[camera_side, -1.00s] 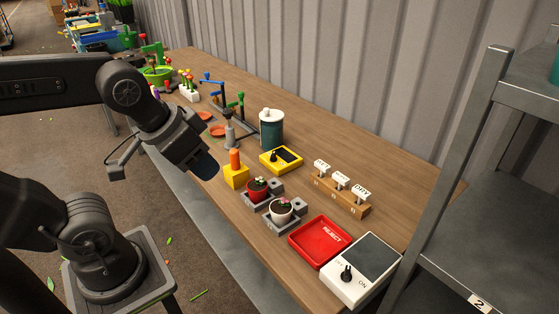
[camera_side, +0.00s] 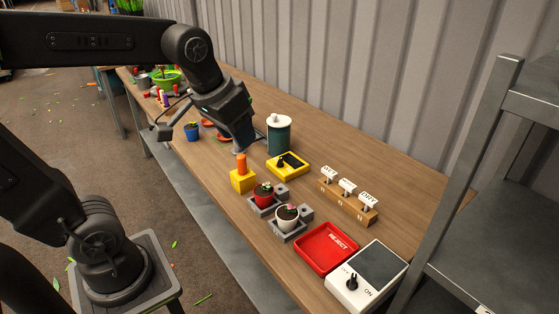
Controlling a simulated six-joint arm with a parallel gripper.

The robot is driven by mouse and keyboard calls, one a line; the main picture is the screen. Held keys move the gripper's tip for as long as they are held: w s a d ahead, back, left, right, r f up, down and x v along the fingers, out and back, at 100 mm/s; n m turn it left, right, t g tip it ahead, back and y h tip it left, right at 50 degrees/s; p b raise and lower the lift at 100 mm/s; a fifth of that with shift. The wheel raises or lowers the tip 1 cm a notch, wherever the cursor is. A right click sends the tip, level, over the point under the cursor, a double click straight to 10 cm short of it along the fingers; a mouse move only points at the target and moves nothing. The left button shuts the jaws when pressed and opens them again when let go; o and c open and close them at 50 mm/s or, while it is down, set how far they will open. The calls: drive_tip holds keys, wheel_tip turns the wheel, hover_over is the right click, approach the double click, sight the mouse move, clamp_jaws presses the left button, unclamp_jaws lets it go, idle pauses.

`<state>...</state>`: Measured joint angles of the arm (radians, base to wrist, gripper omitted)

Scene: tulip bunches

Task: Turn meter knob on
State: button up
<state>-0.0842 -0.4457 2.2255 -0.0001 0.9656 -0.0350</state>
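Two devices with knobs stand on the wooden bench. A yellow box (camera_side: 279,170) has a black knob (camera_side: 281,161) and a dark panel. A white box (camera_side: 345,291) at the near right has a black knob (camera_side: 351,283), a dark grey panel and an "ON" mark beside the knob. I cannot tell for sure which one is the meter. My gripper (camera_side: 243,146) points down above the bench, left of the yellow box and apart from it. Its fingertips are dark and small, so their opening cannot be made out.
An orange-topped yellow block (camera_side: 241,182) stands just below my gripper. A dark teal canister (camera_side: 279,138) stands behind the yellow box. Two potted plants, a red "REJECT" tray (camera_side: 327,247) and a wooden label rack (camera_side: 345,205) lie nearer. A metal shelf (camera_side: 470,170) stands at right.

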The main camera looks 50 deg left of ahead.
drive_tip(key=w+a+n+g, duration=0.2)
drive_tip(key=w+a, duration=0.3)
drive_tip(key=w, duration=0.5)
drive_tip(key=n+g, duration=0.3)
drive_tip(key=n, duration=0.1)
hover_over(279, 161)
wheel_tip(279, 161, down, 15)
wheel_tip(279, 161, down, 14)
drive_tip(key=shift+d+f, duration=0.1)
drive_tip(key=shift+c, duration=0.4)
clamp_jaws()
